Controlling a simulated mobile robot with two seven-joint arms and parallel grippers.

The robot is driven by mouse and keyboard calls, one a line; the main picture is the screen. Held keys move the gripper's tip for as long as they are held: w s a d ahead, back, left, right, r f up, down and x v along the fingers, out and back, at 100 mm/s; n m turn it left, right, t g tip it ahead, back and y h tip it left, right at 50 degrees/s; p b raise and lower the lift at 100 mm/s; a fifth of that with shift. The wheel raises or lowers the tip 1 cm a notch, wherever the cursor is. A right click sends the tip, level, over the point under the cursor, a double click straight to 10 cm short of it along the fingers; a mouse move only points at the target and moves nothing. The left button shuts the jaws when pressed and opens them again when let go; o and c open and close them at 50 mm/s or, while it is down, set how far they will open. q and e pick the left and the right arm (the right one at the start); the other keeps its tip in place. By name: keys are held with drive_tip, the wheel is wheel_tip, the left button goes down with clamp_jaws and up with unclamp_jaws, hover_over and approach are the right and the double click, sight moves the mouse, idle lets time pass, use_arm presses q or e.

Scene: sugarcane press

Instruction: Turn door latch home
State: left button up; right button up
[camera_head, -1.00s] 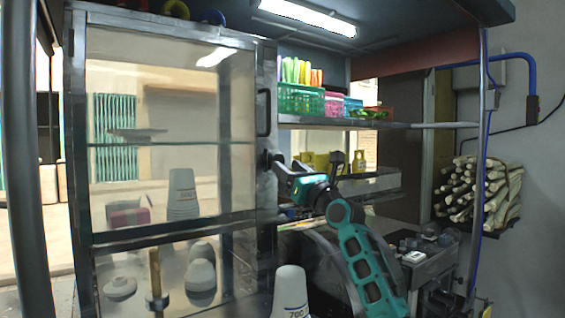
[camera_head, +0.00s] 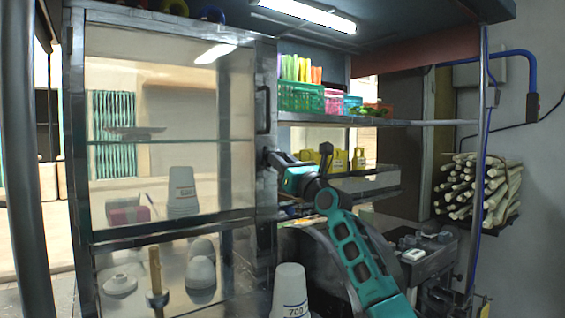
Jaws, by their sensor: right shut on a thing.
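The glass cabinet door (camera_head: 262,60) with a dark metal frame fills the left half of the head view and looks closed. A dark vertical handle (camera_head: 263,110) sits on its right upright. My right gripper (camera_head: 270,157) is at that upright, below the handle, with its jaws shut on a small dark part that I take to be the latch. The latch is mostly hidden behind the jaws, so its angle cannot be told. My teal right arm reaches up to it from the lower right. My left gripper is not in view.
Stacked cups (camera_head: 182,190) and pale bowls show through the glass. A stack of white cups (camera_head: 290,290) stands in front at the bottom. A shelf (camera_head: 380,123) holds a green basket (camera_head: 300,97). Cane stalks (camera_head: 480,190) hang on the right wall.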

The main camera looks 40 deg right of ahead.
clamp_jaws()
drive_tip(key=shift+d+r+n+g+y+p, duration=0.1)
drive_tip(key=shift+n+g+y+p, duration=0.7)
drive_tip(key=shift+n, duration=2.95)
drive_tip(key=shift+a+f+n+g+y+p, duration=0.1)
drive_tip(key=shift+n+g+y+p, duration=0.2)
drive_tip(key=shift+n+g+y, duration=2.2)
drive_tip(key=shift+d+r+n+t+y+p, duration=0.1)
drive_tip(key=shift+n+t+y+p, duration=0.55)
drive_tip(key=shift+n, duration=4.3)
drive_tip(key=shift+h, duration=0.25)
drive_tip(key=o, duration=0.6)
unclamp_jaws()
